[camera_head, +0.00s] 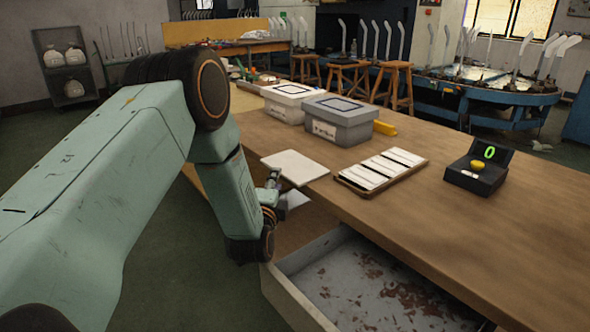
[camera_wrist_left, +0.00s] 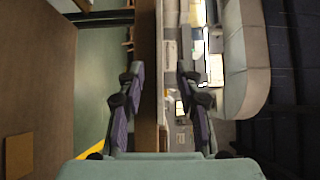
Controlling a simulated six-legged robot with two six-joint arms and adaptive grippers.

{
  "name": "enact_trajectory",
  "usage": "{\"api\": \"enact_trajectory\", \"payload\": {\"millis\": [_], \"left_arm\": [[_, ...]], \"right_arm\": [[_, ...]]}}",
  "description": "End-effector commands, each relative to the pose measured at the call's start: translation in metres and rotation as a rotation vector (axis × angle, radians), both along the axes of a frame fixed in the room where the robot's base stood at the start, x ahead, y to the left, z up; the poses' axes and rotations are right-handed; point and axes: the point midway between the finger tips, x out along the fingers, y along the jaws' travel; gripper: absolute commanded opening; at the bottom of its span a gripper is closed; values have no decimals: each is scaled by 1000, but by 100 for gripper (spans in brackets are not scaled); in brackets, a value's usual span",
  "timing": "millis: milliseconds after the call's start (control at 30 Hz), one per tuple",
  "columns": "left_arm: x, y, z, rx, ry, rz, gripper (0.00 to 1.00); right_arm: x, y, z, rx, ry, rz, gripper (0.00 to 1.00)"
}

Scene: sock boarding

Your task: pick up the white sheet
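The white sheet (camera_head: 296,167) lies flat at the near left edge of the wooden table, its near corner sticking out past the edge. My left gripper (camera_head: 271,182) is beside that near left side in the head view, close to the sheet. In the left wrist view the two fingers of my left gripper (camera_wrist_left: 158,88) stand apart, with a clear gap between them. I cannot make out the sheet there, and whether a finger touches it cannot be told. My right gripper is not in view.
The wooden table (camera_head: 480,215) carries two lidded boxes (camera_head: 338,117) (camera_head: 288,102), a tray of white strips (camera_head: 383,169) and a black device (camera_head: 479,168) with a green zero. Below the edge, a drawer (camera_head: 365,290) stands open. The table's right part is clear.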

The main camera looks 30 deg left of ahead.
Motion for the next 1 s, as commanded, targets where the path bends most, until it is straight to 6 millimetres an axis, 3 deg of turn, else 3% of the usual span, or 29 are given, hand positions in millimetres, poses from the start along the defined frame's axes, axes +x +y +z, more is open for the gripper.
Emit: {"api": "enact_trajectory", "payload": {"millis": [200, 533, 933, 1000], "left_arm": [[30, 11, -2, 0, -2, 0, 35], [38, 12, 0, 0, -1, -1, 35], [37, 12, -1, 0, 0, -1, 1], [37, 12, -1, 0, 0, -1, 0]], "right_arm": [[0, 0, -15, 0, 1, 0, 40], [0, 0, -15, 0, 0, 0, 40], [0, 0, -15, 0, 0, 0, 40], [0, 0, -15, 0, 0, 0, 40]]}}
